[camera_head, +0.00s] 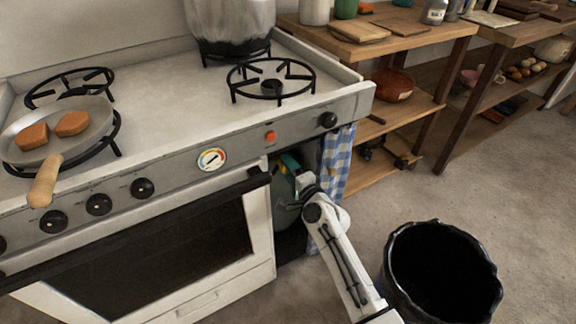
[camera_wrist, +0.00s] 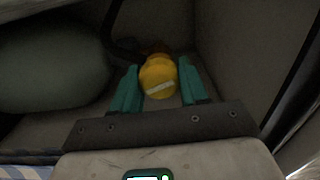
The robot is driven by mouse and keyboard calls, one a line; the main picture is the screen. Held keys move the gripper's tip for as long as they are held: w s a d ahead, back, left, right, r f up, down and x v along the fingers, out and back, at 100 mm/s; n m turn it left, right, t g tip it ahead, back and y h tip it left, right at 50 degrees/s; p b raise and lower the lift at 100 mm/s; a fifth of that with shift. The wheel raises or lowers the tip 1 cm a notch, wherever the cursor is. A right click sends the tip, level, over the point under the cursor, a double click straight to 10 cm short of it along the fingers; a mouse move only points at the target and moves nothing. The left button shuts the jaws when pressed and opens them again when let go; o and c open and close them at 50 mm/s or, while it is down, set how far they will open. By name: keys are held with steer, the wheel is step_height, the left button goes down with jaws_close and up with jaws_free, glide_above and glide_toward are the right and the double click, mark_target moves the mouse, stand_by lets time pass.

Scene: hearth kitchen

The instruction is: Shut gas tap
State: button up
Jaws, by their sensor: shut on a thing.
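The gas tap, a yellow knob with a pale stripe (camera_wrist: 159,78), sits between the two teal fingers of my gripper (camera_wrist: 159,68) in the wrist view. My gripper is shut on it. A grey-green gas bottle (camera_wrist: 50,65) lies to the left in that view. In the head view, the bottle (camera_head: 283,192) stands in the dark compartment at the right end of the stove, and my gripper (camera_head: 288,163) reaches in at its top. There the tap is mostly hidden by my gripper and the stove edge.
The stove (camera_head: 170,125) overhangs the compartment. A blue checked curtain (camera_head: 336,160) hangs right beside my arm. A black bin (camera_head: 440,270) stands close on the right. A pan (camera_head: 85,140) with two orange-brown pieces and a large pot (camera_head: 230,22) are on top of the stove.

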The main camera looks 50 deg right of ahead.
steer(key=shift+s+d+m+p, duration=0.1)
steer(key=shift+d+m+p, duration=0.1)
steer(key=shift+m, duration=0.6)
steer(key=shift+d+m+p, duration=0.1)
steer(key=shift+m+p, duration=0.05)
steer(key=shift+m, duration=0.65)
steer(key=o, duration=0.9)
steer(key=shift+d, duration=0.1)
steer(key=shift+o, duration=0.8)
steer(key=shift+a, duration=0.2)
steer(key=v, duration=1)
steer(key=shift+s, duration=0.35)
steer(key=shift+a, duration=0.1)
